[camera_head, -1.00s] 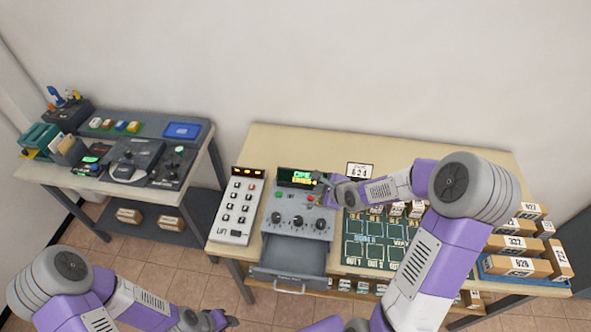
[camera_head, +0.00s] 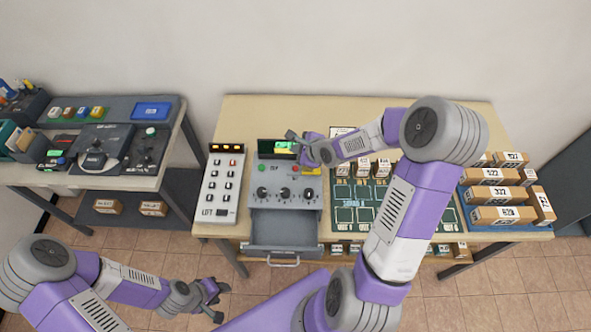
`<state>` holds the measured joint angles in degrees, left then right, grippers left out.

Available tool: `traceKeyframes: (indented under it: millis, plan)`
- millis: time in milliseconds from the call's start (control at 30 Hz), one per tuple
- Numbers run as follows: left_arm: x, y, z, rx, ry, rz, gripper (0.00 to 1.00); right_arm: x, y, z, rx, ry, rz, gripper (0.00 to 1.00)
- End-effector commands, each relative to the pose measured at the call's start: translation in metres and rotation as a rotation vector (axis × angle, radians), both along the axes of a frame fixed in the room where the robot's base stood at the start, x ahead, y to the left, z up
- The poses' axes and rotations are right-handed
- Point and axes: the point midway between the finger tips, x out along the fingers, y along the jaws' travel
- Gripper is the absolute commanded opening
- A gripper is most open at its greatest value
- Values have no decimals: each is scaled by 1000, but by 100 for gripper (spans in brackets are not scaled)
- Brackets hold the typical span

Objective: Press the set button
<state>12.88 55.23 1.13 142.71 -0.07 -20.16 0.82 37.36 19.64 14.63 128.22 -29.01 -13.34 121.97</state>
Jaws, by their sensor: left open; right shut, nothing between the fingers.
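The grey control box (camera_head: 260,203) stands on the wooden table, with a lit green display (camera_head: 283,146) at its back. Its face carries a green button (camera_head: 262,168), red buttons (camera_head: 284,169) and a row of three black knobs (camera_head: 285,194). I cannot read which button is marked set. My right gripper (camera_head: 292,137) is shut and empty above the back of the box, partly covering the display. I cannot tell whether it touches anything. My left gripper (camera_head: 218,302) is open and empty, low in front of the table.
An open drawer (camera_head: 284,232) sticks out below the box. A white keypad panel labelled LIFT (camera_head: 219,185) stands to its left. A green sorting board (camera_head: 350,214) and a blue tray (camera_head: 466,208) of parcels lie right. A second desk (camera_head: 140,183) holds other devices.

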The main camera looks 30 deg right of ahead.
Motion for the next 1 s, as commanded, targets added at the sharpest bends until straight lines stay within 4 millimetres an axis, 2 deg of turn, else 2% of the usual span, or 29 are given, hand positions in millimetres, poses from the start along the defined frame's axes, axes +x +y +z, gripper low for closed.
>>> traceKeyframes:
  millis: [33,400,633,1000]
  plan:
    - [0,0,-12,0,0,0,43,0,0,-10,0,-1,-1,0]
    - [0,0,-61,0,0,0,43,0,0,-51,-1,1,-1,0]
    - [0,0,-72,0,0,0,43,0,0,-70,1,1,-2,0]
    - [0,0,-71,0,0,0,43,0,0,-71,0,1,-1,0]
